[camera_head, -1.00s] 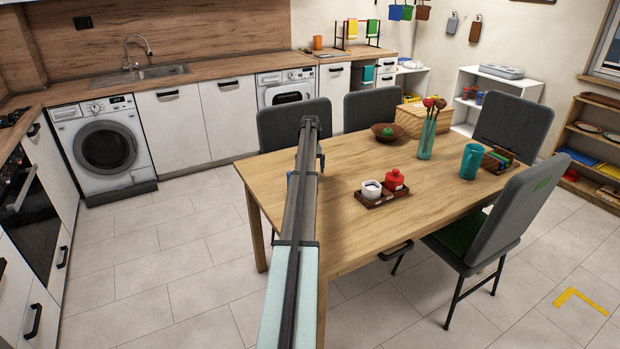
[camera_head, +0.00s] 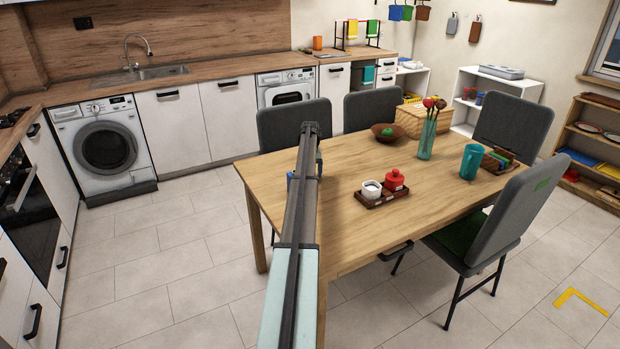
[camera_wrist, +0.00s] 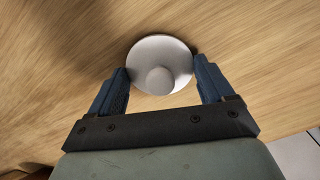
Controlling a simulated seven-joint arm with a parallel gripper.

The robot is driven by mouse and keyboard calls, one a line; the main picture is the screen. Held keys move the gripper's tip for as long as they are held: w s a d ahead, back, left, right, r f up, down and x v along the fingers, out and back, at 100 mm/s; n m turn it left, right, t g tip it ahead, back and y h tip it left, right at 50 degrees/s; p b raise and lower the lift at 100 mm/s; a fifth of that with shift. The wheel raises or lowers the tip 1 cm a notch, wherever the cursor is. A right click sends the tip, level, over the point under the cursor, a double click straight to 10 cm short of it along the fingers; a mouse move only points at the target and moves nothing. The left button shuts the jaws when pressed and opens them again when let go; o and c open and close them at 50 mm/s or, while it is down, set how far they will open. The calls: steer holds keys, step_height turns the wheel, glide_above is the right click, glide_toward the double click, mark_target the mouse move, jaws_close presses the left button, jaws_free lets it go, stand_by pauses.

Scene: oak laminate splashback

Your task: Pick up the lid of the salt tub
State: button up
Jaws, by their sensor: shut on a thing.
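A round white lid with a knob (camera_wrist: 160,80) shows in the wrist view against the wooden table top. My gripper (camera_wrist: 161,65) has its blue fingers on either side of the lid and is shut on it. I cannot tell whether the lid touches the table or is just above it. In the head view my arm hides the lid, and only bits of the blue fingers show beside it. A small white tub (camera_head: 371,190), seemingly open on top, stands in a brown tray (camera_head: 384,199) right of my arm.
A red lidded pot (camera_head: 395,181) shares the tray. A teal cup (camera_head: 470,161), a glass vase with flowers (camera_head: 427,138) and a brown bowl (camera_head: 385,134) stand farther off on the table (camera_head: 340,235). Grey chairs surround it. The table between my arm and tray is clear.

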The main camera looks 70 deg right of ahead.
steer(key=shift+r, duration=0.85)
steer(key=r, duration=0.5)
steer(key=s+r, duration=0.1)
steer(key=r, duration=0.1)
steer(key=shift+d+r, duration=0.15)
steer(key=shift+r, duration=0.2)
steer(key=s+a+r+m, duration=0.1)
steer(key=s+a+r, duration=0.1)
steer(key=s, duration=1)
steer(key=s+a+r+m, duration=0.1)
steer(key=s+r+m, duration=0.1)
steer(key=s, duration=1.1)
steer(key=shift+s+a+r+n, duration=0.1)
steer(key=shift+s+a+n, duration=0.15)
steer(key=shift+a+n, duration=0.45)
steer(key=shift+s+a+r+n, duration=0.1)
steer(key=shift+s+a+n, duration=0.2)
steer(key=shift+a, duration=0.65)
steer(key=shift+s+a+r+n, duration=0.1)
steer(key=shift+s+a+n, duration=0.15)
steer(key=shift+a+n, duration=0.45)
steer(key=shift+a+f, duration=0.15)
steer(key=shift+f, duration=3.05)
